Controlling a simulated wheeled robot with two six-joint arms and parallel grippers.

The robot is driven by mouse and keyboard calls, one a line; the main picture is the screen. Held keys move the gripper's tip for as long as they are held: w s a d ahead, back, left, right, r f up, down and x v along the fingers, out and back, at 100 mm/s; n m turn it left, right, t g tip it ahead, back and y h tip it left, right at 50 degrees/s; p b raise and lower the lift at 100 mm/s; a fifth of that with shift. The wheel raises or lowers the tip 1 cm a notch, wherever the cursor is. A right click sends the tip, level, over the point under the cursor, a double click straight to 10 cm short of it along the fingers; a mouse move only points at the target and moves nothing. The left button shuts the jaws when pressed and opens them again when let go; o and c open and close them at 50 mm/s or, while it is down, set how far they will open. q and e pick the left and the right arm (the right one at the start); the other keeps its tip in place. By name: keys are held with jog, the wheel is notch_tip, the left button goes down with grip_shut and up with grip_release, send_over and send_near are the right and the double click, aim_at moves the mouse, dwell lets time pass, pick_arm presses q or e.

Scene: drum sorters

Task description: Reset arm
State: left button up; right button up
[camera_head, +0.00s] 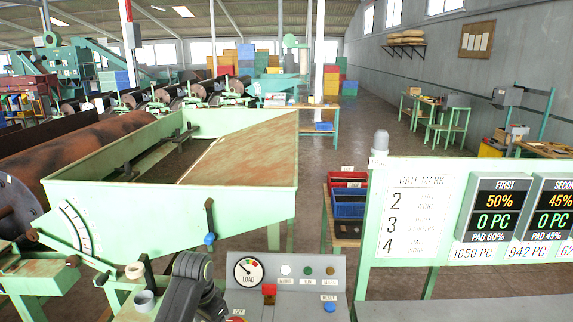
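A dark grey part of one of my arms rises from the bottom edge, left of centre, in the head view. It stands in front of the green machine frame and just left of the grey control box (287,288). No gripper fingers can be made out on it. My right gripper is not in view. The control box carries a round load gauge (248,271), a red switch (269,290) and several small buttons.
A green hopper (170,215) with a rusty drum (75,160) fills the left. A green-framed display board (415,215) with count screens stands at right. Red and blue bins (348,203) sit on a stand between them. Open floor (345,145) lies behind.

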pick_arm(q)
jog(key=s+a+f+n+t, duration=0.15)
jog(key=s+a+f, duration=0.3)
jog(key=s, duration=0.45)
jog(key=s+a+f+n, duration=0.25)
jog(key=s+f, duration=0.25)
jog(key=s, duration=0.4)
jog(key=s+a+r+n+t+y, duration=0.1)
jog(key=s+a+r, duration=0.1)
jog(key=s, duration=0.8)
jog(key=s+a+r+n+y, duration=0.1)
jog(key=s+a+r+n, duration=0.15)
jog(key=s, duration=0.65)
notch_tip(320, 180, down, 31)
jog(key=a+g+b, duration=0.1)
jog(key=b, duration=0.6)
jog(key=s+f+b, duration=0.2)
jog(key=s+f, duration=0.3)
jog(key=f, duration=0.3)
jog(key=s+d+f+g+b, duration=0.1)
jog(key=s+f+b, duration=0.2)
jog(key=s+f, duration=0.2)
jog(key=s+f+b, duration=0.2)
jog(key=s+f, duration=0.3)
jog(key=f, duration=0.6)
jog(key=shift+d+m+h, duration=0.15)
jog(key=shift+m+h, duration=0.2)
jog(key=shift+h, duration=0.05)
